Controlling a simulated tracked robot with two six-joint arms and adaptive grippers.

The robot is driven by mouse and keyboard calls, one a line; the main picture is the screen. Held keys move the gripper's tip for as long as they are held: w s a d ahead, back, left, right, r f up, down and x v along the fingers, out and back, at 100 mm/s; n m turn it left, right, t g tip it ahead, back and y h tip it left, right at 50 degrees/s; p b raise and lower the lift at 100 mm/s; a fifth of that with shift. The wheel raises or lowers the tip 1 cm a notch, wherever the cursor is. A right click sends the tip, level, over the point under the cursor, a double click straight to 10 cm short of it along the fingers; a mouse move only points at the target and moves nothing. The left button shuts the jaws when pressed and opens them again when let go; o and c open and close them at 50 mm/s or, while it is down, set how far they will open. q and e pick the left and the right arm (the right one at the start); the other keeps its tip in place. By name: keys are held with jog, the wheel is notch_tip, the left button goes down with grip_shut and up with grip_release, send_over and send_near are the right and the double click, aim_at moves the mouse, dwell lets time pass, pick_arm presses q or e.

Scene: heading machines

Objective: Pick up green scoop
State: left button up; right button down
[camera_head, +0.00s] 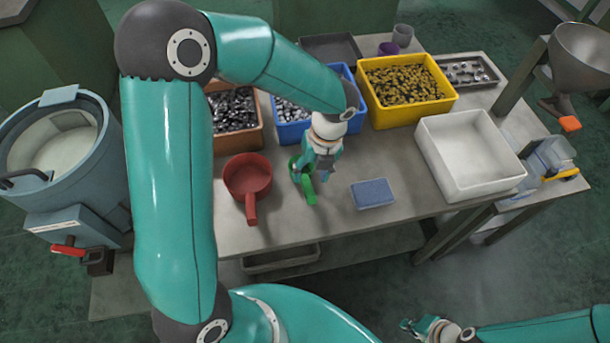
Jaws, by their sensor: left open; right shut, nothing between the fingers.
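The green scoop (309,190) is on the table, in front of the blue bin and right of the red scoop. Its handle points toward the front edge. My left gripper (316,181) is open, pointing down right over the green scoop, and hides much of its bowl. I cannot tell whether the fingers touch the scoop. My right gripper (408,325) is shut and empty, low at the bottom right, away from the table.
A red scoop (248,179) lies to the left and a blue block (373,193) to the right. Behind are orange, blue and yellow bins (412,115) of small parts. A white empty bin (440,150) stands at right. A funnel (583,55) is at far right.

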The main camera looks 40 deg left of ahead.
aim_at(308, 183)
pick_arm(q)
jog(key=f, duration=0.3)
jog(key=s+f, duration=0.1)
jog(key=f, duration=0.1)
jog(key=shift+a, duration=0.3)
grip_shut()
